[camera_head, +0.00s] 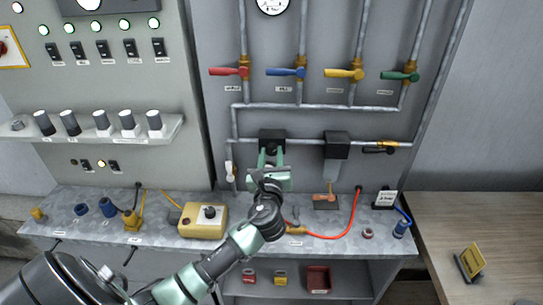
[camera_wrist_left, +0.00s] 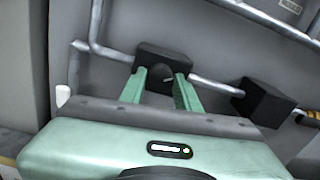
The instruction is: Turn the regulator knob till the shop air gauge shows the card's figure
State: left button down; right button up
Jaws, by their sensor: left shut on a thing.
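The black regulator block (camera_head: 272,135) sits on the grey pipe in the middle of the panel. My left gripper (camera_head: 271,156) reaches up to its underside and is shut on the regulator knob, which it mostly hides. In the left wrist view, the two green fingers of the left gripper (camera_wrist_left: 161,80) lie on either side of the dark knob, below the regulator block (camera_wrist_left: 163,58). A round white gauge (camera_head: 272,4) is cut off by the top edge, and its reading is too small to tell. A white card (camera_head: 386,198) stands at the bench's right; its print is unreadable. My right gripper is out of view.
A black-topped filter unit (camera_head: 336,146) hangs right of the regulator. Red (camera_head: 229,71), blue (camera_head: 286,72), yellow (camera_head: 344,74) and green (camera_head: 399,76) valve handles line the pipes above. A yellow control box (camera_head: 203,221) and a red hose (camera_head: 345,228) lie on the bench.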

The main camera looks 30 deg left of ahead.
pick_arm(q)
jog(key=n+b, duration=0.1)
jog(key=n, duration=0.3)
jog(key=shift+f+n, duration=0.15)
jog(key=shift+n, duration=0.25)
jog(key=n+b, duration=0.2)
jog(key=n, duration=0.2)
jog(key=shift+n, duration=0.3)
jog(key=n+b, duration=0.1)
jog(key=n, duration=0.3)
jog(key=shift+b, duration=0.3)
jog(key=shift+n+b, duration=0.65)
jog(key=shift+n, duration=1.75)
jog(key=c, duration=1)
grip_release()
jog(key=shift+a, duration=0.1)
